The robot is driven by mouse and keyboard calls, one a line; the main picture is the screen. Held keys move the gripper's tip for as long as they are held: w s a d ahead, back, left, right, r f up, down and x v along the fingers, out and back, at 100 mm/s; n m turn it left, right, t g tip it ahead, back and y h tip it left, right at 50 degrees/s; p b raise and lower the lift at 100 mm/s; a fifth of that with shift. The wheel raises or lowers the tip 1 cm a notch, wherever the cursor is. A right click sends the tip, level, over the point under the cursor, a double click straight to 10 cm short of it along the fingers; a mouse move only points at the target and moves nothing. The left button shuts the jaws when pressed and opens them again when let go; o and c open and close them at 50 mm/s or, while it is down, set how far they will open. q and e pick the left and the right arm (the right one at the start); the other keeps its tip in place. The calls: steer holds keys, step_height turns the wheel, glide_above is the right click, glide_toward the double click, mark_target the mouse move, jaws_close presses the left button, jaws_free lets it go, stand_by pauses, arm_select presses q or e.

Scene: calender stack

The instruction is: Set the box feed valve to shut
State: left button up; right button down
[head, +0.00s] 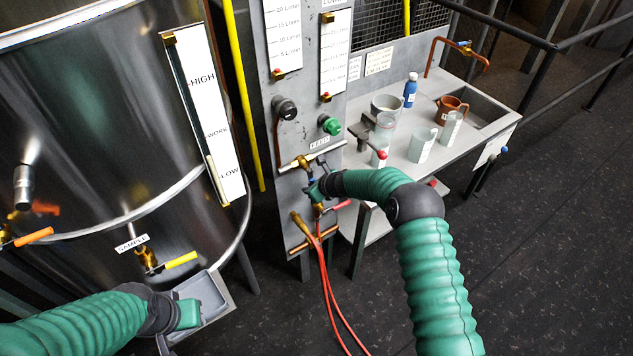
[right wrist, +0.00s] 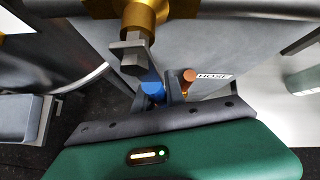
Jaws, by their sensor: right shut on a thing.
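The feed valve (head: 302,162) is a brass body on the grey panel, below a small label that appears to read FEED (head: 320,144). In the right wrist view its brass body (right wrist: 140,14) is at the top, with a grey lever (right wrist: 128,52) running down toward a blue grip (right wrist: 152,88). My right gripper (head: 316,180) is just below the valve body and is shut on the lever's blue grip, partly hidden by the fingers. The lever points downward from the body. My left gripper (head: 186,315) is low beside the tank's tray; its fingers are not clear.
A HOSE label (right wrist: 214,77) and a copper-coloured end (right wrist: 188,76) lie close to my right fingers. Red hoses (head: 328,285) hang below the panel. A bench (head: 397,180) with cups stands right. The tank (head: 95,110) and grey tray (head: 205,295) are left.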

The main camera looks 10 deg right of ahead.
steer(key=shift+a+r+m+y+p, duration=0.3)
steer(key=shift+a+r+y, duration=0.15)
steer(key=shift+a+y, duration=0.2)
steer(key=shift+a, duration=0.1)
steer(key=c, duration=1.7)
jaws_free()
steer(key=shift+c, duration=0.2)
steer(key=shift+o, duration=1.8)
steer(key=shift+f, duration=0.25)
steer(key=shift+s, duration=0.1)
